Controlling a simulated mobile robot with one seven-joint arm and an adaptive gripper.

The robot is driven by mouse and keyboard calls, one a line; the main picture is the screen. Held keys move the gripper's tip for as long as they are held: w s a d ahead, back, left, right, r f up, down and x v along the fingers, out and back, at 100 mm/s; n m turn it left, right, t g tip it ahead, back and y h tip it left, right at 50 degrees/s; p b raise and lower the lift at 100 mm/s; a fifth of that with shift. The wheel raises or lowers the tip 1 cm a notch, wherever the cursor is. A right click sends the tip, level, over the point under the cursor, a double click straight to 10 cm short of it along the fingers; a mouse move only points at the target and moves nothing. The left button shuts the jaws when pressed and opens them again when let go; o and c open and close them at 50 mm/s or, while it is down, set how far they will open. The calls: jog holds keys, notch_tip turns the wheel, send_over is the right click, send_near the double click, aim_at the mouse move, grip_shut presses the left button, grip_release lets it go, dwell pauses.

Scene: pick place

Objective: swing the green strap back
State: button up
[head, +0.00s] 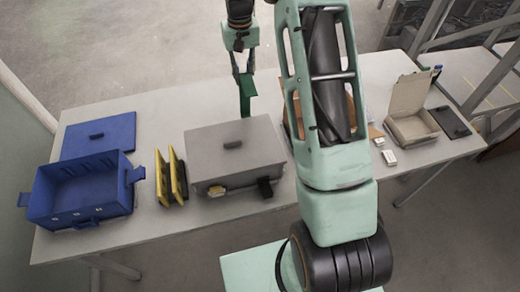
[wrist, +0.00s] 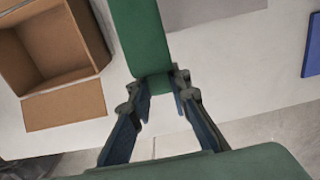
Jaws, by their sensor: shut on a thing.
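The green strap (head: 247,92) is a flat green strip behind the grey lidded box (head: 212,170) in the head view. My gripper (head: 244,73) is above the table's far side, with its fingers pointing down at the strap. In the wrist view the strap (wrist: 143,38) runs from the top edge down to between my fingertips (wrist: 160,85). My gripper is shut on the strap's near end there. In the head view I cannot tell where the strap's lower end attaches.
A blue crate (head: 78,208) and its blue lid (head: 98,136) lie on the left, with yellow-and-black pieces (head: 161,178) beside the grey box. An open cardboard box (head: 414,128) and a black tray (head: 450,122) stand at the right.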

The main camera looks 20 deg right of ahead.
jog(key=shift+w+f, duration=0.2)
jog(key=shift+w, duration=1)
jog(key=shift+w+f, duration=0.15)
jog(key=shift+w, duration=1)
jog(key=o, duration=0.9)
jog(key=shift+s+f, duration=0.1)
jog(key=shift+s+r, duration=0.8)
jog(key=shift+s, duration=0.25)
jog(key=shift+s+r, duration=0.85)
jog(key=shift+s, duration=0.15)
jog(key=shift+s+r, duration=0.8)
jog(key=shift+s, duration=0.25)
